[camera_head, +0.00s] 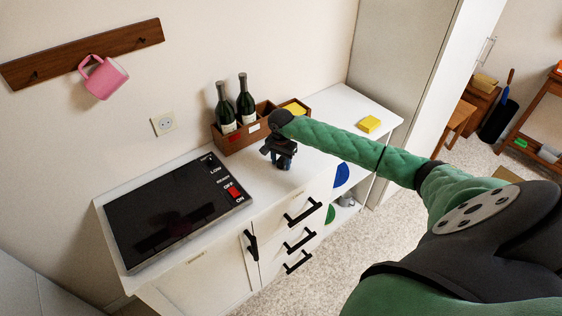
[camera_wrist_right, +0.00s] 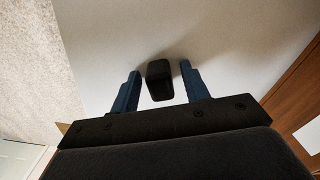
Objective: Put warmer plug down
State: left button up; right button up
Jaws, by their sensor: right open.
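The warmer plug appears to be the small black block (camera_wrist_right: 159,80) in the right wrist view. It is on the white countertop (camera_wrist_right: 110,40), between the two blue fingers of my right gripper (camera_wrist_right: 160,88). The fingers are open, with a visible gap on each side of the block. In the head view my right gripper (camera_head: 281,160) is low over the counter, in front of the wooden bottle box, and hides the plug. The black warmer plate (camera_head: 165,215) with a red OFF/ON switch lies on the counter to the left. My left gripper is not in view.
A wooden box (camera_head: 240,142) with two dark bottles (camera_head: 235,105) stands behind my right gripper. A wall socket (camera_head: 163,123) is above the counter. A yellow block (camera_head: 369,124) lies to the right. A pink mug (camera_head: 104,78) hangs on a rack.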

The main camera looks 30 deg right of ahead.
aim_at(281, 159)
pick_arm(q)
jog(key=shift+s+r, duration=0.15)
pick_arm(e)
jog(key=shift+r, duration=0.15)
jog(key=shift+r+p, duration=0.15)
jog(key=shift+p, duration=0.2)
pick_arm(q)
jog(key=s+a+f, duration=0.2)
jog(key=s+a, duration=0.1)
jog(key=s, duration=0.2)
pick_arm(e)
jog(key=shift+r, duration=0.85)
notch_tip(281, 159, up, 3)
jog(key=shift+f+b, duration=0.2)
jog(key=shift+b, duration=0.35)
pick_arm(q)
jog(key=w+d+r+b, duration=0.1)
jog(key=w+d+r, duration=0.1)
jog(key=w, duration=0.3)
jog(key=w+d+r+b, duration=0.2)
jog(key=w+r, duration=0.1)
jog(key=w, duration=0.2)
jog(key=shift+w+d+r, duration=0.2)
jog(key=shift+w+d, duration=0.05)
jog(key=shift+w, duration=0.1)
pick_arm(e)
notch_tip(281, 159, up, 8)
jog(key=shift+r, duration=0.15)
